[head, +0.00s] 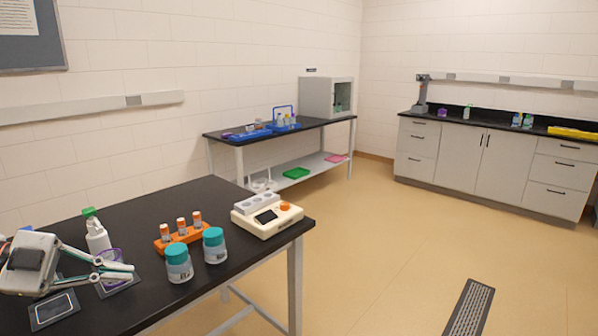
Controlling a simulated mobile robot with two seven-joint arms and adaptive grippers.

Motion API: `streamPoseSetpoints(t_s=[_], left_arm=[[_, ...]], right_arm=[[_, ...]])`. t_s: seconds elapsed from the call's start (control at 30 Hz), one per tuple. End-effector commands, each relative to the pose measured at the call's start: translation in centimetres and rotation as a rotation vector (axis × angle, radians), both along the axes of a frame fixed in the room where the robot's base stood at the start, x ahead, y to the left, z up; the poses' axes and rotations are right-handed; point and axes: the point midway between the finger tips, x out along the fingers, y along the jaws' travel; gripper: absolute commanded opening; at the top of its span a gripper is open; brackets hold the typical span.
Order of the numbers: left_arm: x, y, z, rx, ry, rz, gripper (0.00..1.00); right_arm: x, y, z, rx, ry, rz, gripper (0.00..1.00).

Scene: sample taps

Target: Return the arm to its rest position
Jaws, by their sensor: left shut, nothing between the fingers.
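My left gripper (128,271) reaches in from the left edge, over the near end of the black table (140,211). Its fingers are shut with nothing between them. A white bottle with a green cap (97,235) stands behind the gripper. My right gripper is not in view.
Two teal-lidded jars (179,265) and an orange rack (180,239) of orange-capped vials stand right of the gripper. A white instrument (267,217) sits at the table's right end. Dark square pads (54,309) lie below the gripper. Open floor (400,240) lies beyond.

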Motion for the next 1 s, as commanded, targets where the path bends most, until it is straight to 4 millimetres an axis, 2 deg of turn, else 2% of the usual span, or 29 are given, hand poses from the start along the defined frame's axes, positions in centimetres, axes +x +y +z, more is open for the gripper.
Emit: streamPoseSetpoints(t_s=[0.03, 0.17, 0.3, 0.47, 0.57, 0.67, 0.8, 0.9, 1.0], left_arm=[[0.3, 0.0, -2.1, -0.071, -0.016, 0.046, 0.0], [1.1, 0.3, -6.9, -0.202, -0.06, 0.185, 0.0], [1.2, 0.6, -12.8, -0.306, -0.072, 0.362, 0.0], [0.1, 0.3, -20.4, -0.374, -0.035, 0.581, 0.0], [-1.3, -0.5, -25.4, -0.392, 0.017, 0.716, 0.0], [-3.4, -2.0, -30.5, -0.392, 0.092, 0.841, 0.0], [-7.2, -5.5, -37.3, -0.368, 0.231, 0.989, 0.0], [-10.1, -8.7, -41.2, -0.342, 0.341, 1.062, 0.0], [-12.7, -11.9, -43.9, -0.318, 0.438, 1.106, 0.0]], right_arm=[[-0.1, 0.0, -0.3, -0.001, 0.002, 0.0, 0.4], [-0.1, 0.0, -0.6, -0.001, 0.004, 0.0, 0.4], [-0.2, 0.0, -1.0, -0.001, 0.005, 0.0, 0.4], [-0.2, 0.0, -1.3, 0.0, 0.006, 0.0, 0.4], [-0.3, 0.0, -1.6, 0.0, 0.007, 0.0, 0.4], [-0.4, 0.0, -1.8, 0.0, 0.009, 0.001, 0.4], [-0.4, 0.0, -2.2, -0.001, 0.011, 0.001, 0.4], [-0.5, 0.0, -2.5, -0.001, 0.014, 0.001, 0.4], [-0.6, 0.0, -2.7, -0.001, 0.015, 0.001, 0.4]])
